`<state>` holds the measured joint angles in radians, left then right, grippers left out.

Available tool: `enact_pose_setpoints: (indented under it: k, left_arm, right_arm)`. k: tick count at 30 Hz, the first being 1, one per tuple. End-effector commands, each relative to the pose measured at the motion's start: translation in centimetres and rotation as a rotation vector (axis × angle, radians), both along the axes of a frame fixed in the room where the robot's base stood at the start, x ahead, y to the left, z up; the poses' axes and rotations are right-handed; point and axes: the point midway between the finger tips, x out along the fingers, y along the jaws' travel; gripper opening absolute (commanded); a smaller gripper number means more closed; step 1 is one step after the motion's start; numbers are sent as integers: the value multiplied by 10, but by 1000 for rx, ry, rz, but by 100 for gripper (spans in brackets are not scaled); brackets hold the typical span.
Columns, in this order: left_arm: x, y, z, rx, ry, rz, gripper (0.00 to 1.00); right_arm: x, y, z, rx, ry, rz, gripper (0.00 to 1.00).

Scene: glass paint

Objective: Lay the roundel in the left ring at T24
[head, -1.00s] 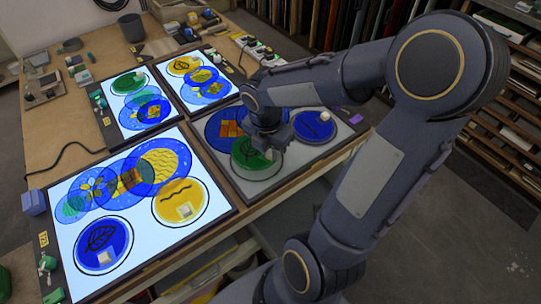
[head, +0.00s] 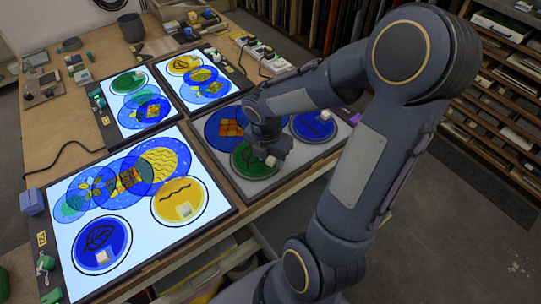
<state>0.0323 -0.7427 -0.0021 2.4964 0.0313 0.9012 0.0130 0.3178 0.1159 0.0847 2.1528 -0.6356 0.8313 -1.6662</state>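A green roundel (head: 246,160) with a dark leaf drawing and a pale knob (head: 270,161) lies at the left ring of the grey, unlit panel (head: 228,185). My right gripper (head: 272,150) is right above it, by the knob, and covers part of its upper right. The fingertips are too small and dark to show whether they still grip the knob. A blue roundel (head: 313,125) with a pale knob lies in the right ring of this panel. My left gripper is not in view.
A large lit panel (head: 190,232) with blue and yellow roundels stands at the front left. Two smaller lit panels (head: 112,128) (head: 215,108) lie behind it. A row of knobbed items (head: 262,55) stands at the back right.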

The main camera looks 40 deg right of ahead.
Motion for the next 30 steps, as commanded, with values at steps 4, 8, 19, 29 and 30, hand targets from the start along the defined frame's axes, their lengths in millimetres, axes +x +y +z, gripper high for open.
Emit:
enact_pose_setpoints:
  k: [4, 8, 19, 29, 30]
  left_arm:
    - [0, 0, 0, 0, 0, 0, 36]
    - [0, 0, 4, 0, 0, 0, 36]
    - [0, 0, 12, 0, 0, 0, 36]
    - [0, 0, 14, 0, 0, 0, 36]
    - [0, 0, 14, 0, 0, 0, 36]
  right_arm:
    - [0, 0, 1, 0, 0, 0, 41]
    - [1, 0, 8, -1, -3, 0, 41]
    - [-1, 9, 81, -2, -7, 1, 41]
    - [-4, 15, 121, 3, -6, -9, 41]
    - [-6, 16, 123, 8, -12, -29, 41]
